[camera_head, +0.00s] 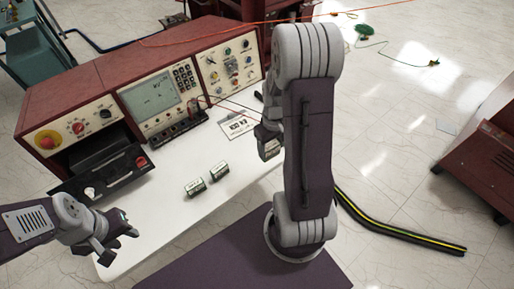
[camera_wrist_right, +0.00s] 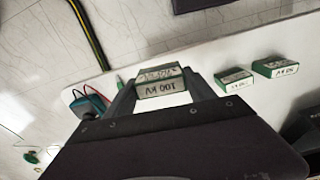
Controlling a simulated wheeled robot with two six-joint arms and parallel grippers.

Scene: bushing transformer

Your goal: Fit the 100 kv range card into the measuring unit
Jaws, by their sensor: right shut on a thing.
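My right gripper (camera_wrist_right: 158,92) is shut on the 100 kV range card (camera_wrist_right: 161,88), a small green and white block whose label reads upside down in the right wrist view. In the head view the card (camera_head: 269,149) hangs below the right gripper (camera_head: 268,136), over the right part of the white table. The measuring unit (camera_head: 152,97), with a screen, keypad and dark lower front, sits in the red console at the back. My left gripper (camera_head: 117,232) looks open and empty near the table's left front edge.
Two similar cards, (camera_head: 194,187) and (camera_head: 219,172), stand on the white table (camera_head: 165,220). A labelled sheet (camera_head: 237,124) and thin leads lie near the console. A black drawer (camera_head: 100,168) sticks out at the left. The table's front middle is clear.

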